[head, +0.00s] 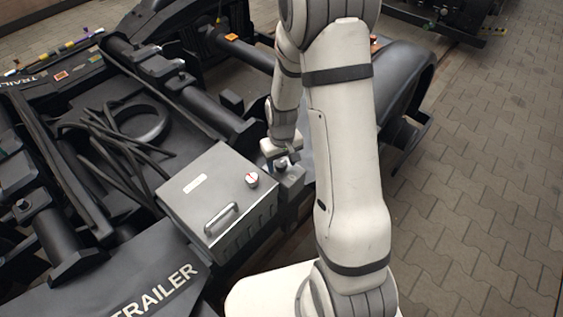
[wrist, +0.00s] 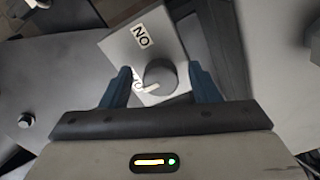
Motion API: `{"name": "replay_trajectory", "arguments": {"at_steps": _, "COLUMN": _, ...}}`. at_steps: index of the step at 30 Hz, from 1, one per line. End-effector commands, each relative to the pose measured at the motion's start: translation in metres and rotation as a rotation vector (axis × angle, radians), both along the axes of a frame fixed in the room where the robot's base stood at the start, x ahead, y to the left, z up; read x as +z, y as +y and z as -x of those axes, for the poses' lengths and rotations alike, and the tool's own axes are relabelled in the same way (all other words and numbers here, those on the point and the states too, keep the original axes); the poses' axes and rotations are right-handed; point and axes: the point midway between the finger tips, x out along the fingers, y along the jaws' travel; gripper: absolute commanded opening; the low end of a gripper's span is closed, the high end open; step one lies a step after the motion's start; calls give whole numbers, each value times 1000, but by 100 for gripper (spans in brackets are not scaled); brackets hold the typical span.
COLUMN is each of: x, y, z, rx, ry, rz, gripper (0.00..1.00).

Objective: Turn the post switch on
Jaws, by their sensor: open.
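The post switch shows in the wrist view as a grey box (wrist: 124,45) with a round dark grey knob (wrist: 160,75). A white label (wrist: 143,35) reads ON, upside down in this view. A second label beside the knob is partly covered, and a white mark at the knob's edge lies on that label's side. My gripper (wrist: 163,76) is open, with one blue finger on each side of the knob and visible gaps to it. In the head view the switch box (head: 291,184) stands just right of the grey cabinet, with my gripper (head: 281,156) over its top.
Dark bogie frames and cables (head: 110,140) lie further left. Paving (head: 480,190) at the right is clear.

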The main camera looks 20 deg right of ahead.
Motion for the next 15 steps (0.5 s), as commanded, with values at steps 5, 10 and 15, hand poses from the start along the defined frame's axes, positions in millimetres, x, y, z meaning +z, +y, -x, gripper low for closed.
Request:
{"name": "replay_trajectory", "arguments": {"at_steps": 5, "x": 0, "y": 0, "z": 0, "rx": 1, "ry": 0, "rz": 0, "gripper": 52}}
{"name": "replay_trajectory", "arguments": {"at_steps": 10, "x": 0, "y": 0, "z": 0, "rx": 1, "ry": 0, "rz": 0, "gripper": 38}}
{"name": "replay_trajectory", "arguments": {"at_steps": 15, "x": 0, "y": 1, "z": 0, "rx": 1, "ry": 0, "rz": 0, "gripper": 24}}
